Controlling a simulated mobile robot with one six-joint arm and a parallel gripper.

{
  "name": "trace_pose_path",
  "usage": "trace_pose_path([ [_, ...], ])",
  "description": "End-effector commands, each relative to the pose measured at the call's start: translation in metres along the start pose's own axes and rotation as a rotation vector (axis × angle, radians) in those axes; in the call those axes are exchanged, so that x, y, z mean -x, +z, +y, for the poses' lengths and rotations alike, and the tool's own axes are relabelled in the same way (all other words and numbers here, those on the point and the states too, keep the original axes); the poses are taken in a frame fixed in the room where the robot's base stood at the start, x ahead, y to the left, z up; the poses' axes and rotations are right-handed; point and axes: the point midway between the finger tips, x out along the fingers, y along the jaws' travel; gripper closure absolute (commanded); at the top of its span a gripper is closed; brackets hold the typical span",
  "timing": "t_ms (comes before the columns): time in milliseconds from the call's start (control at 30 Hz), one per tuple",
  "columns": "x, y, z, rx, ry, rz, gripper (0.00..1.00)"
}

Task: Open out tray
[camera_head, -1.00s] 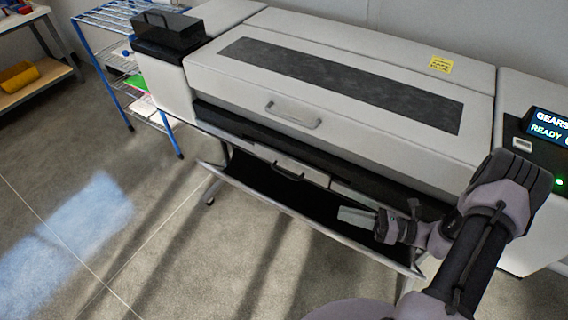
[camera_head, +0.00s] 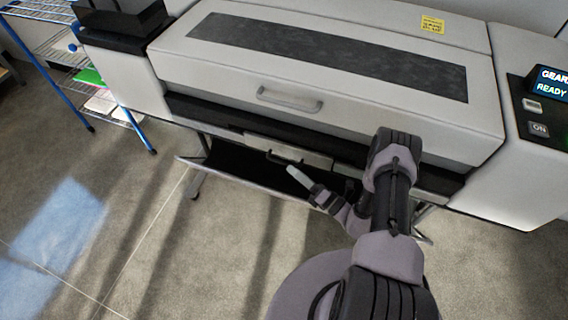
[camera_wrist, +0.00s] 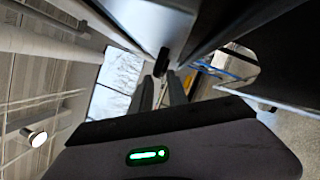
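The out tray (camera_head: 312,160) shows in the head view as a pale narrow front low on the wide-format printer, under its black slot, with a dark bar handle (camera_head: 283,160). It looks pushed in, flush with the printer. My gripper (camera_head: 292,171) is just in front of and below the right part of this handle. In the wrist view my gripper (camera_wrist: 161,88) has its two fingers apart with a gap between them. A dark piece, probably the handle (camera_wrist: 162,62), lies just beyond the fingertips. I cannot tell whether they touch it.
The printer (camera_head: 210,60) has a lid with a larger grey handle (camera_head: 289,100). A black catch basket (camera_head: 235,168) hangs under the tray, close below my gripper. A blue wire rack (camera_head: 95,75) stands at left. The floor in front is clear.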

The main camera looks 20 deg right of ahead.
Motion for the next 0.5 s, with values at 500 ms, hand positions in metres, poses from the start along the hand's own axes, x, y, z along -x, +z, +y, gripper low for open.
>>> trace_pose_path([
  [500,-0.048,0.0,0.0,0.0,0.0,-0.001,0.8],
])
